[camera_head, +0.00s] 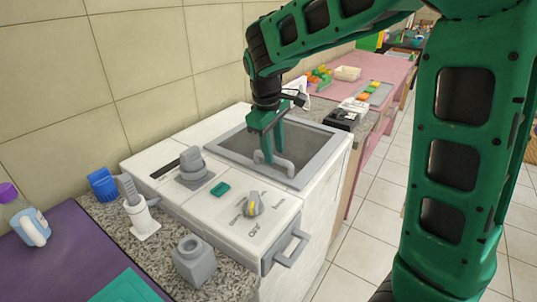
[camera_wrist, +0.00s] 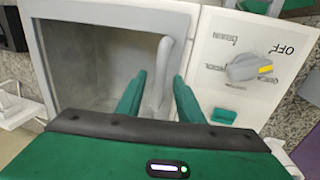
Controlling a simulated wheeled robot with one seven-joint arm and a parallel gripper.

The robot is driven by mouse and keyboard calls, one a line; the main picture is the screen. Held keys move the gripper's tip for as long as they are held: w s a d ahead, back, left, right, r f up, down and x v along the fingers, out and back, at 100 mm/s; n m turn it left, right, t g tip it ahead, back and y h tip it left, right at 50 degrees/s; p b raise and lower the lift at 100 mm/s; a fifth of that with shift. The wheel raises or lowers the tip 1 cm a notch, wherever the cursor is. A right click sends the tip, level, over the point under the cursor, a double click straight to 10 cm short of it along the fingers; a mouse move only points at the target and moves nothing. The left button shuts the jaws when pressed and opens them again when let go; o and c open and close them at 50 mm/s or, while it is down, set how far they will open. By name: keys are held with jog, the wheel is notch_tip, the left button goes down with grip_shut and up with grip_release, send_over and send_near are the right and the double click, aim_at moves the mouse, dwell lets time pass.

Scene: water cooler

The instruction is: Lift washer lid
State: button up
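The white washer (camera_head: 228,222) stands against the tiled wall. Its square lid (camera_head: 227,152) has a grey frame and a dull grey panel and lies flat on top. The lid's pale grey bar handle (camera_head: 287,165) is at its front edge. My green gripper (camera_head: 268,158) points down at the handle. In the wrist view, my gripper (camera_wrist: 160,82) has its fingers apart, one on each side of the handle (camera_wrist: 164,60). Gaps seem to show between fingers and handle. The lid also shows in the wrist view (camera_wrist: 85,65).
A dial (camera_head: 254,204), a green button (camera_head: 220,189), a grey knob-like part (camera_head: 193,168) and a front drawer handle (camera_head: 292,248) are on the washer. A black device (camera_head: 342,119) sits on the counter behind. A white dispenser (camera_head: 140,215) stands at the left. The floor at right is clear.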

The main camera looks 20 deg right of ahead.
jog(key=shift+d+f, duration=0.15)
jog(key=shift+f, duration=0.65)
jog(key=shift+w, duration=0.1)
jog(key=shift+c, duration=0.3)
